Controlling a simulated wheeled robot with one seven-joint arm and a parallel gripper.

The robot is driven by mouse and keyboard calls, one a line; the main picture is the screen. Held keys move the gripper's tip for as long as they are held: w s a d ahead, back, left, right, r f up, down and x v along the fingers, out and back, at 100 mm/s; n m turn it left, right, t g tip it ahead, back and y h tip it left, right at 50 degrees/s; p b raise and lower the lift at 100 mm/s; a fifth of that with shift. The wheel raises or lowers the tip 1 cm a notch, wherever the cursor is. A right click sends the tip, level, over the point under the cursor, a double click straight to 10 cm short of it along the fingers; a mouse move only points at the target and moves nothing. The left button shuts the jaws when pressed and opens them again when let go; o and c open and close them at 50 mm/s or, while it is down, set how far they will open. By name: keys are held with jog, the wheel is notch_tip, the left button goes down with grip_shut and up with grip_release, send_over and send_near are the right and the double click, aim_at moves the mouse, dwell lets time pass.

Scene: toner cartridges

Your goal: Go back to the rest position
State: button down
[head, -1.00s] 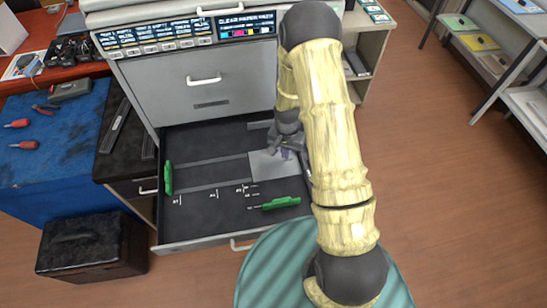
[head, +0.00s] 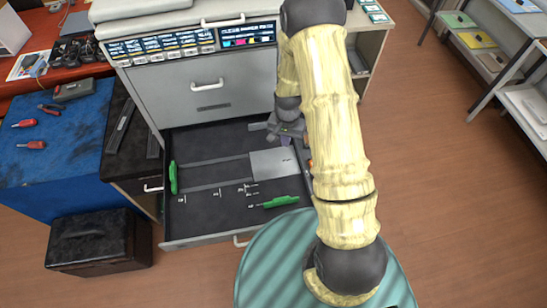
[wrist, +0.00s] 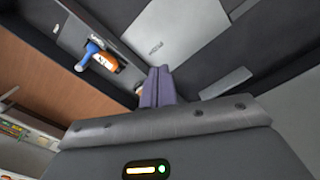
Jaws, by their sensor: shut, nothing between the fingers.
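My gripper (head: 286,141) is over the open drawer (head: 215,213), near its right back part, above the far edge of a flat grey plate (head: 274,163). Its dark purple fingers show closed together and empty in the wrist view (wrist: 158,82). The grey plate also shows in the wrist view (wrist: 190,35), apart from the fingertips. My arm covers the drawer's right side in the head view.
The drawer holds green pieces at left (head: 173,178) and front (head: 281,202). A black case (head: 98,241) stands on the floor at left. Shelves stand at right.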

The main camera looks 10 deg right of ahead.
dwell(0.5)
jog(key=s+r+n+t, duration=0.1)
jog(key=s+r+n, duration=0.2)
jog(key=s+r, duration=0.4)
jog(key=s+r+n+t, duration=0.1)
jog(key=s+r+n, duration=0.2)
jog(key=s+r, duration=0.4)
notch_tip(320, 180, up, 8)
jog(key=shift+s+r+t, duration=0.15)
jog(key=shift+s+t, duration=0.05)
jog(key=shift+t, duration=0.1)
dwell(0.8)
